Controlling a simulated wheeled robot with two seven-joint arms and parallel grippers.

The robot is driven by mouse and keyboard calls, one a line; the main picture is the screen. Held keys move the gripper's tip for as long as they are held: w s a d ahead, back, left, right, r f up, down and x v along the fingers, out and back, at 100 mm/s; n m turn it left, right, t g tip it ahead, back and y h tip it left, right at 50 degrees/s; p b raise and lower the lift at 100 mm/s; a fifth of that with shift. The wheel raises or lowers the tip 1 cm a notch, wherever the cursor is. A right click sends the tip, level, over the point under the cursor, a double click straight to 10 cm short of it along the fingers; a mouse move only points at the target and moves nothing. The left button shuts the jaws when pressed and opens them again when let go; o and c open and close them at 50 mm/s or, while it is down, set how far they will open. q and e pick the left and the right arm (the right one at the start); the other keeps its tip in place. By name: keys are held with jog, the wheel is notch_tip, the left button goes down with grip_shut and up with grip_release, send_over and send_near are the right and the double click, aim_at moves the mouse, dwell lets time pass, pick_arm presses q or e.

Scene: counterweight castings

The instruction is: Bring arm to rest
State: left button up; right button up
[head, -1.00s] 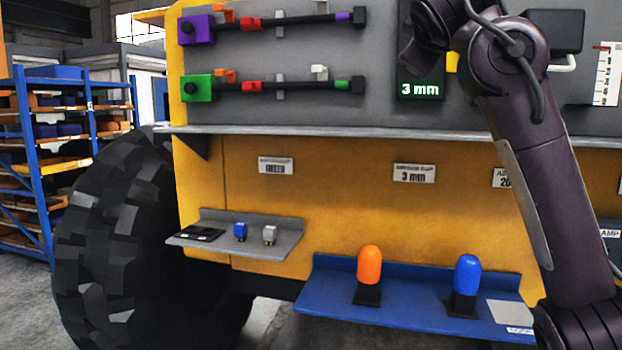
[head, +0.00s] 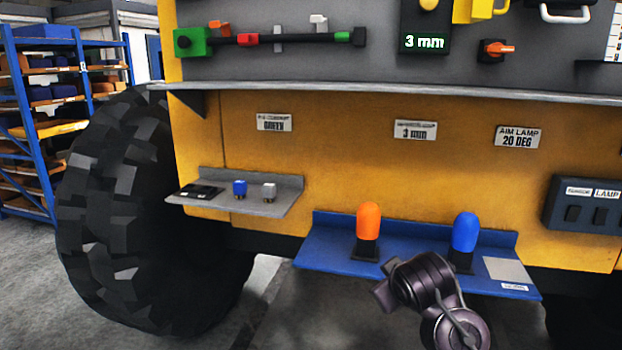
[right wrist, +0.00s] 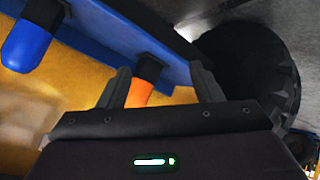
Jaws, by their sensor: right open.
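My right arm is low in the head view, in front of the blue shelf (head: 340,262). Its fingertips cannot be made out there. In the right wrist view my right gripper (right wrist: 161,78) is open, with its two fingers well apart and nothing held between them. An orange lamp (right wrist: 139,93) shows beyond the fingers, close to the left one; I cannot tell whether they touch. A blue lamp (right wrist: 27,45) is at upper left there. In the head view the orange lamp (head: 368,221) and blue lamp (head: 465,232) stand upright on the shelf. My left gripper is not in view.
A yellow machine wall (head: 330,160) carries a grey ledge (head: 400,92) and a tool panel above. A small grey shelf (head: 285,190) holds a blue and a grey piece. A large tyre (head: 125,215) stands at left. A switch box (head: 590,203) is at right.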

jog(key=s+d+f+m+g, duration=0.2)
jog(key=s+f+g, duration=0.1)
jog(key=s+f, duration=0.9)
jog(key=s+d+f+m+g, duration=0.1)
jog(key=s+f+m+g, duration=0.15)
jog(key=s+f, duration=1.05)
jog(key=s+f+g, duration=0.1)
jog(key=s+f, duration=0.2)
jog(key=f, duration=0.9)
jog(key=s+f+g, duration=0.1)
jog(key=s+f, duration=0.1)
jog(key=f, duration=1)
jog(key=s+d+f, duration=0.2)
jog(key=s+f, duration=0.8)
jog(key=s+d+f+g+b, duration=0.1)
jog(key=s+d+f, duration=0.1)
jog(key=s+f, duration=0.8)
jog(key=shift+s+f+y, duration=0.3)
jog(key=shift+s+f, duration=0.05)
jog(key=shift+f, duration=0.05)
jog(key=shift+n+g, duration=0.25)
